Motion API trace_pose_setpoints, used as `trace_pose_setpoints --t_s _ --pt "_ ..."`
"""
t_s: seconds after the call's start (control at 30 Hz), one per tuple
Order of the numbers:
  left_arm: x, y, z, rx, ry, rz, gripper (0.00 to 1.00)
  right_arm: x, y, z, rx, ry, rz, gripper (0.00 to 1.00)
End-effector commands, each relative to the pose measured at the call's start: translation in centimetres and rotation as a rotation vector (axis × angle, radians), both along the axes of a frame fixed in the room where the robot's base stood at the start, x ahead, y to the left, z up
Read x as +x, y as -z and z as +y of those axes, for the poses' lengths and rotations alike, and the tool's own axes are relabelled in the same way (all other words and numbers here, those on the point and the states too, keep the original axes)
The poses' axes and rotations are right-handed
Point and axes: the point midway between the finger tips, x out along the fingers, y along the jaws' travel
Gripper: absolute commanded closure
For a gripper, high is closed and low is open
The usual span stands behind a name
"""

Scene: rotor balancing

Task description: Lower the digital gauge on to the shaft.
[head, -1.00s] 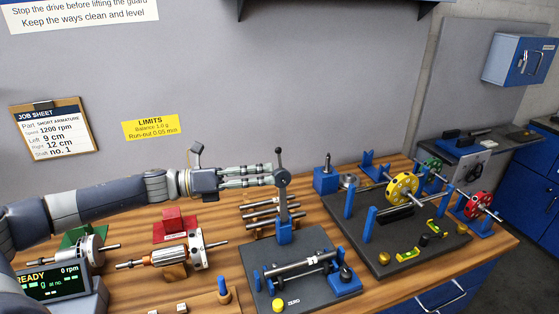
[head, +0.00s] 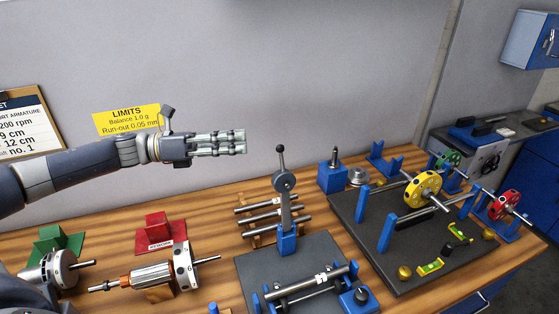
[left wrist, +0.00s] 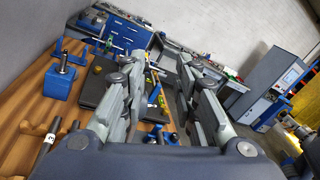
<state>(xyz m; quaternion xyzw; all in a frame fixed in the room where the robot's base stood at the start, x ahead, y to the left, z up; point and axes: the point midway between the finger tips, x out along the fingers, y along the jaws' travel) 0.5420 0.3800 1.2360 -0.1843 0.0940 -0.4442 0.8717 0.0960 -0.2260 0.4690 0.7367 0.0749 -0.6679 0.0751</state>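The digital gauge (head: 284,181) is a round grey head on an upright arm with a black knob on top. The arm rises from a blue block on a dark plate, and the gauge head stands clear above the shaft (head: 312,283). The shaft is a steel bar lying across the plate in front of it. My left gripper (head: 244,142) is to the left of the gauge and higher in the picture, apart from it. In the left wrist view, its fingers (left wrist: 160,68) are apart with nothing between them. My right gripper is not in view.
Several spare shafts (head: 262,215) lie on a wooden rack just left of the gauge. An armature (head: 150,277) and a red stand (head: 162,235) are further left. A dark plate (head: 350,205) with a yellow wheel (head: 423,189) is at right. The air around my left gripper is clear.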

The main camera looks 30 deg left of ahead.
Motion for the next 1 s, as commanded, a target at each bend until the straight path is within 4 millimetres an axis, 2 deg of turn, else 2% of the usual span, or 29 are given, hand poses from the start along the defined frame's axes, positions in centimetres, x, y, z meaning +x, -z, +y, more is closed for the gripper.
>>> trace_pose_setpoints --t_s 0.03,0.4,0.53,0.77,1.0 --pt "0.0 1.1 0.0 0.000 0.000 0.000 0.72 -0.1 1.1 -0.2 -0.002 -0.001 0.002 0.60" --pt "0.0 5.6 0.0 0.000 0.000 0.000 0.72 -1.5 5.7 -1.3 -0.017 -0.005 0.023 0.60" --pt "0.0 6.6 0.0 0.000 0.000 0.000 0.72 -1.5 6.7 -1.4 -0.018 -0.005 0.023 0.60" --pt "0.7 6.2 -1.1 -0.004 0.002 -0.002 0.72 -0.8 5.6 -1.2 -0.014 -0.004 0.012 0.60" --pt "3.3 5.9 -4.7 -0.005 0.003 -0.003 0.72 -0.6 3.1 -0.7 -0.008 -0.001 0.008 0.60"
